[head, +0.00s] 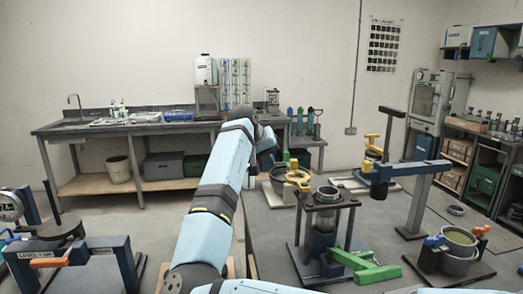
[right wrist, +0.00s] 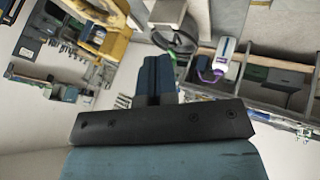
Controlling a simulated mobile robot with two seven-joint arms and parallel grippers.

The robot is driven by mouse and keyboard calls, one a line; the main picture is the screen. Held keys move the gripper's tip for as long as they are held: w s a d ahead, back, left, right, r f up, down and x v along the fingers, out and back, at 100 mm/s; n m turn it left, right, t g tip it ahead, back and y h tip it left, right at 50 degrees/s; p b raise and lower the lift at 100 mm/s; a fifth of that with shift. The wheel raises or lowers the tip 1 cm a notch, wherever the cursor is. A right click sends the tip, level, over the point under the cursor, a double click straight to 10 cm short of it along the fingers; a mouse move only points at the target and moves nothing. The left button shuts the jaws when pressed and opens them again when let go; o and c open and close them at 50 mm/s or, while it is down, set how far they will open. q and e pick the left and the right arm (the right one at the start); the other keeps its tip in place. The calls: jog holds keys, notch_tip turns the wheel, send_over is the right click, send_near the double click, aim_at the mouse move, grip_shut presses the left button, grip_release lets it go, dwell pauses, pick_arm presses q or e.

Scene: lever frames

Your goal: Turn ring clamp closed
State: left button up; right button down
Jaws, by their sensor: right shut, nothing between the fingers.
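A large yellow curved part, probably the same clamp (right wrist: 108,45), is at the upper left of the right wrist view. I cannot tell whether the ring is open or closed. My right gripper (head: 273,163) is partly hidden behind its own arm, just left of the yellow clamp. In the right wrist view its dark blue fingers (right wrist: 157,75) are together and empty, apart from the yellow part. My left gripper is out of view.
A green lever (head: 365,266) sticks out low from the dark frame. A blue post frame (head: 416,190) and a bucket stand (head: 459,243) are to the right. A blue frame (head: 75,265) stands at the left. A workbench (head: 110,126) lines the back wall. Floor at centre left is clear.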

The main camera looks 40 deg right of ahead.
aim_at(299, 174)
jog(key=d, duration=0.1)
jog(key=s+d, duration=0.2)
jog(key=d, duration=0.1)
jog(key=shift+f, duration=0.35)
jog(key=shift+d, duration=0.1)
